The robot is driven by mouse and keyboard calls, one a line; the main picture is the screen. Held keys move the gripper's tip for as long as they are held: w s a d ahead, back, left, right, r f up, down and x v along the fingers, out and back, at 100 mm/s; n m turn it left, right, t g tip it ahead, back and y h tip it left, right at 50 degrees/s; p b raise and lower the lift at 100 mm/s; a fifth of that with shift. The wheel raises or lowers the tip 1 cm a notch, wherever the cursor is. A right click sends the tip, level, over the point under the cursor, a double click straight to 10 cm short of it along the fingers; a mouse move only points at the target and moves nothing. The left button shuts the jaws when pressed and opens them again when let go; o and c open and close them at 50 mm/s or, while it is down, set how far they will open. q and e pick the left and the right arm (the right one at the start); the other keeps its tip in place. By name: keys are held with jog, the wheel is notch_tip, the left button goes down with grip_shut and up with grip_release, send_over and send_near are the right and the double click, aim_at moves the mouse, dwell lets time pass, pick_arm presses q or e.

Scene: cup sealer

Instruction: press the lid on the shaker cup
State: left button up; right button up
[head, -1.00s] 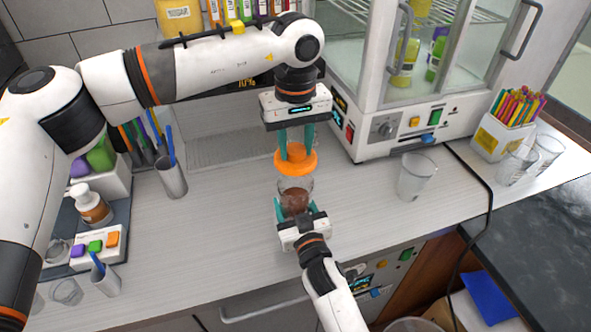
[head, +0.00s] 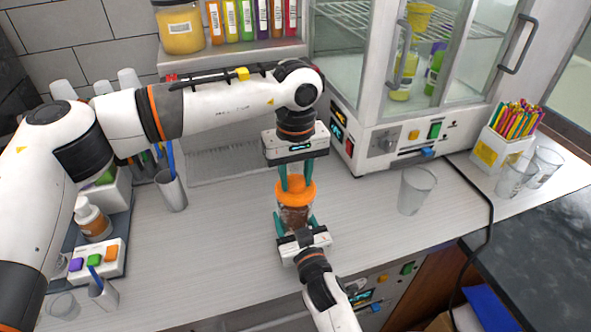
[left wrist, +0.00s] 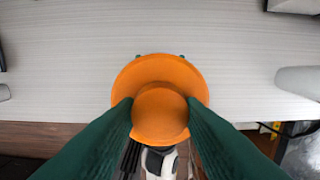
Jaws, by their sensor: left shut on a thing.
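The orange lid (head: 296,194) sits at the top of the clear shaker cup, which has brown contents (head: 294,217). Whether it is fully seated cannot be told. My left gripper (head: 296,180) comes from above and is shut on the lid's raised knob. In the left wrist view the lid (left wrist: 127,85) shows between the green fingers and hides the cup. My right gripper (head: 295,226) comes from the front, with its fingers on both sides of the cup; the cup stands between them and they seem to hold it.
A clear empty cup (head: 416,190) stands to the right on the counter (head: 360,215). A glass-doored cabinet (head: 385,140) stands behind it. A metal holder (head: 172,188) and a button box (head: 97,259) are at the left. A black cable runs at the right.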

pick_arm(q)
jog(key=shift+f, duration=0.2)
jog(key=shift+f, duration=0.65)
dwell(0.4)
jog(key=o, duration=1)
jog(key=shift+o, duration=0.2)
notch_tip(320, 180, up, 12)
pick_arm(e)
jog(key=o, duration=1.5)
jog(key=shift+c, duration=0.2)
